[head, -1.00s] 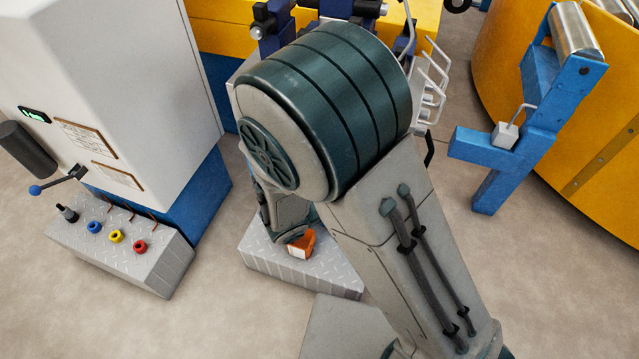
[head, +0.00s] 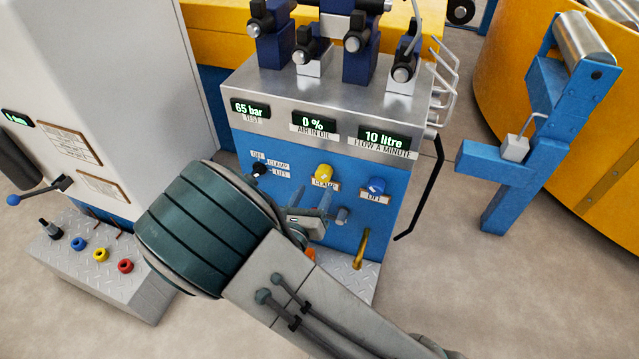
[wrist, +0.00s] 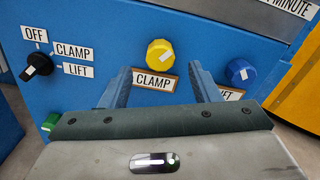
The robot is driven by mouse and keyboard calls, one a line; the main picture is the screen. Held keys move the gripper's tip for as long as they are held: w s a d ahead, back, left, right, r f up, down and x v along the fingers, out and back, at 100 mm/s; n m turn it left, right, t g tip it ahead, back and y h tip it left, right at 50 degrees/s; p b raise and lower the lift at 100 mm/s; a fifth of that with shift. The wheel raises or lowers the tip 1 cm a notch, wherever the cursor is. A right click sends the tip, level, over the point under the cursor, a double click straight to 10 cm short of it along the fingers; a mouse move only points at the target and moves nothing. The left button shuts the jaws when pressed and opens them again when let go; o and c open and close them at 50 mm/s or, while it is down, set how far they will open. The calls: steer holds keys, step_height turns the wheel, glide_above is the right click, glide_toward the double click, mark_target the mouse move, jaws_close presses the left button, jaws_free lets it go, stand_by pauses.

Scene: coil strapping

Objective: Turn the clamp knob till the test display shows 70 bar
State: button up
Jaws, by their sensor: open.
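The yellow clamp knob (head: 324,172) sits on the blue front panel above its CLAMP label. It also shows in the wrist view (wrist: 160,52), between and beyond my fingertips. The test display (head: 250,109) reads 65 bar. My gripper (head: 324,203) is open and empty, just in front of and below the knob in the head view. In the wrist view its two blue-grey fingers (wrist: 160,82) stand apart, one to each side of the CLAMP label. I see no contact with the knob.
A blue lift knob (head: 376,186) is right of the clamp knob. A black selector (head: 260,170) with OFF, CLAMP and LIFT is to the left. Other displays read 0 % (head: 313,124) and 10 litre (head: 385,139). A brass tap (head: 360,250) and black bent handle (head: 425,195) stick out nearby.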

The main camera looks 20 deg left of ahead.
mark_target(321, 177)
steer(key=w+b, duration=0.1)
steer(key=w, duration=0.4)
steer(key=shift+d, duration=0.2)
steer(key=c, duration=1)
